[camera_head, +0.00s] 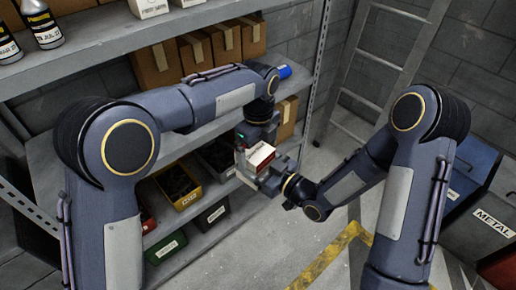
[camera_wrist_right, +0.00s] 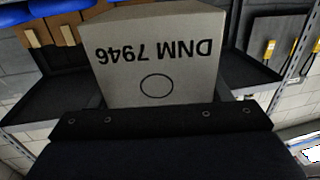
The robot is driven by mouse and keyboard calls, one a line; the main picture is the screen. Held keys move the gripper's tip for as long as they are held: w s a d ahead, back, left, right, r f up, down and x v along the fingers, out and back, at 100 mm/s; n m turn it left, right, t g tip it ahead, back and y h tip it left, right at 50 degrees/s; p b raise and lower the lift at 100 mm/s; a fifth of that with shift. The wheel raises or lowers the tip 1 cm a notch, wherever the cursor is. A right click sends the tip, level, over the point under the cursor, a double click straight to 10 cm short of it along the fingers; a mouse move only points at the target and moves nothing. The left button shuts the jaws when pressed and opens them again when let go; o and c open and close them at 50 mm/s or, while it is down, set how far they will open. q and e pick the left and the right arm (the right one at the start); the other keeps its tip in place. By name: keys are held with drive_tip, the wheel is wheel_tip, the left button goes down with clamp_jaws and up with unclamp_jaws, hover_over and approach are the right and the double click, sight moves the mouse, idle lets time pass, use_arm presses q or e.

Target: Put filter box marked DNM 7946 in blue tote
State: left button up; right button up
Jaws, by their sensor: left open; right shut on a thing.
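In the right wrist view the box (camera_wrist_right: 155,60) shows a pale face with "DNM 7946" upside down and a circle. My left gripper (camera_head: 243,146) is open, close beside the box; its fingertips are partly hidden, and I cannot tell whether they touch it.
A grey shelf unit (camera_head: 70,136) holds cardboard boxes (camera_head: 157,66) and bottles (camera_head: 42,24). Below are a yellow-rimmed bin (camera_head: 178,186), a dark bin (camera_head: 217,158) and a green bin (camera_head: 166,247). A ladder (camera_head: 382,55) leans behind. A bin marked METAL (camera_head: 490,222) stands right.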

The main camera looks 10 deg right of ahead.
use_arm(q)
drive_tip(key=shift+f, duration=0.25)
drive_tip(key=c, duration=1.2)
use_arm(e)
drive_tip(key=shift+a, duration=0.1)
use_arm(q)
drive_tip(key=shift+r, duration=0.1)
drive_tip(key=shift+c, duration=0.8)
use_arm(e)
drive_tip(key=o, duration=1.3)
drive_tip(key=shift+s, duration=0.1)
drive_tip(key=shift+o, duration=0.3)
